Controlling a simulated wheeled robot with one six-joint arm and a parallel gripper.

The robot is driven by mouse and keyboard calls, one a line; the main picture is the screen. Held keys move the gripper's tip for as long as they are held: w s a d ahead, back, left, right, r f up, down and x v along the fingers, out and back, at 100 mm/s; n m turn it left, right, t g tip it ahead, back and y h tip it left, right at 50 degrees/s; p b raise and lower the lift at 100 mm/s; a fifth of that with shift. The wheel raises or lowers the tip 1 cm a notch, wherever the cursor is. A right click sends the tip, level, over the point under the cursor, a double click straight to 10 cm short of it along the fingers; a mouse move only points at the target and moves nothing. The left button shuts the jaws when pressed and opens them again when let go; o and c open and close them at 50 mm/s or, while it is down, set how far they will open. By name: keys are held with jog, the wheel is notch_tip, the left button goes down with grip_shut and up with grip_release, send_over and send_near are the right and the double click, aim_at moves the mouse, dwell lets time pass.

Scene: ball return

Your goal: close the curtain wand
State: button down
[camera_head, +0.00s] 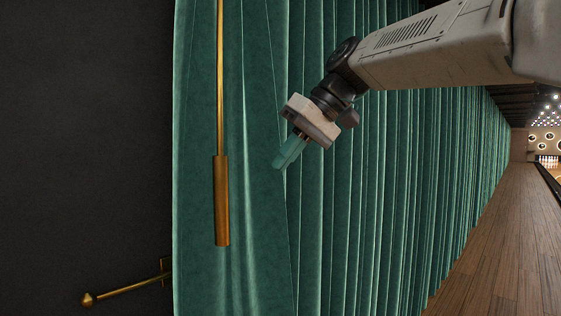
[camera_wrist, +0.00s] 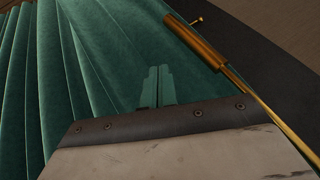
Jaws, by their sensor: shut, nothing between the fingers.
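The brass curtain wand (camera_head: 220,80) hangs straight down in front of the green curtain (camera_head: 262,215) near its left edge. Its thicker handle (camera_head: 221,200) is at the lower end. My gripper (camera_head: 280,164) is to the right of the wand, a little above the handle's middle, apart from it. Its teal fingers are shut and empty, pointing down and left. In the wrist view, my gripper (camera_wrist: 157,72) shows shut in front of the curtain folds (camera_wrist: 85,65), with the wand's handle (camera_wrist: 194,40) beyond it at the upper right.
A brass hook with a ball end (camera_head: 120,292) sticks out from the dark wall (camera_head: 85,140) at the lower left. The curtain's folds run back along the right. A wooden floor (camera_head: 497,240) lies open at the right, leading to distant bowling pins (camera_head: 547,161).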

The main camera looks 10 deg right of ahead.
jog(key=a+f, duration=0.6)
jog(key=a, duration=0.1)
jog(key=shift+s+a, duration=0.15)
jog(key=shift+a, duration=0.25)
